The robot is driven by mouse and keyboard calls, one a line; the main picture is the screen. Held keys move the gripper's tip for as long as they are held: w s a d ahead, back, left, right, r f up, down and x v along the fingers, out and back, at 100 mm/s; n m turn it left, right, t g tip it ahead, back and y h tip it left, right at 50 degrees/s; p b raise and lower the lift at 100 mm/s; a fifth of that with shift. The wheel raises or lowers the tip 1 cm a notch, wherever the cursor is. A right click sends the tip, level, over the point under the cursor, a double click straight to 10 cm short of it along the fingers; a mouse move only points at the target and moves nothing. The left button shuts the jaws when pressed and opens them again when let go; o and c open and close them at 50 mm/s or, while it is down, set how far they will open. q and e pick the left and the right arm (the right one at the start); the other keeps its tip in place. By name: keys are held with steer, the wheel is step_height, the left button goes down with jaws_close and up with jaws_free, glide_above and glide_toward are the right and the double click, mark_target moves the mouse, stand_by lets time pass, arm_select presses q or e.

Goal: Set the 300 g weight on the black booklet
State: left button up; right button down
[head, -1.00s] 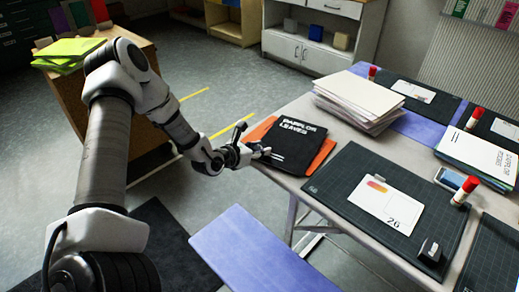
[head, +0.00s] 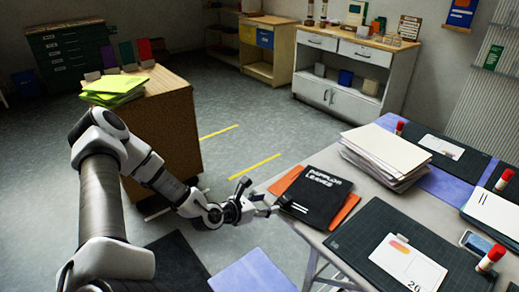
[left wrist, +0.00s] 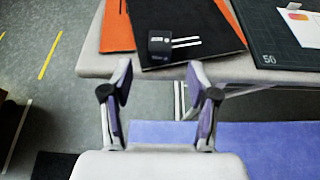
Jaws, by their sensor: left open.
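The black booklet (head: 318,197) with white lettering lies on an orange sheet at the near left corner of the work table; it also shows in the left wrist view (left wrist: 205,22). A small dark block with a pale label, apparently the 300 g weight (left wrist: 159,43), sits on the booklet close to its near edge. My left gripper (head: 262,198) is open and empty, just off the table edge. In the left wrist view its two fingers (left wrist: 160,78) are spread wide, short of the block and apart from it. My right gripper is not in view.
A paper stack (head: 385,155) stands behind the booklet. A dark cutting mat (head: 365,225) with a card lies to the right, and a glue stick (head: 490,258) stands beyond it. A blue-topped stool (head: 252,273) is below the table edge. A wooden cabinet (head: 165,120) stands at left.

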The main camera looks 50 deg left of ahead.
arm_select(q)
steer(key=s+d+f+m+g+h+p, duration=0.1)
steer(key=s+d+m+g+h, duration=0.3)
steer(key=s+d+m, duration=0.3)
steer(key=s+d+f+m+g+h+p, duration=0.1)
steer(key=s+d+f+m+g+h, duration=0.25)
steer(key=d, duration=0.65)
steer(key=s+a+f+m+g+y, duration=0.1)
steer(key=s+f+m+g+y, duration=0.3)
steer(key=s+m, duration=0.4)
steer(key=s+f+m+g+y, duration=0.1)
steer(key=s+m+g+y, duration=0.3)
steer(key=s+m+g, duration=0.25)
steer(key=d+m+t, duration=0.1)
steer(key=m, duration=0.2)
steer(key=d+f+m+t, duration=0.1)
steer(key=d+m+t, duration=0.1)
steer(key=m, duration=0.1)
steer(key=w+d+f+m+t, duration=0.1)
steer(key=d+m, duration=0.1)
steer(key=m, duration=0.1)
steer(key=shift+f+m, duration=0.15)
steer(key=shift+m, duration=0.25)
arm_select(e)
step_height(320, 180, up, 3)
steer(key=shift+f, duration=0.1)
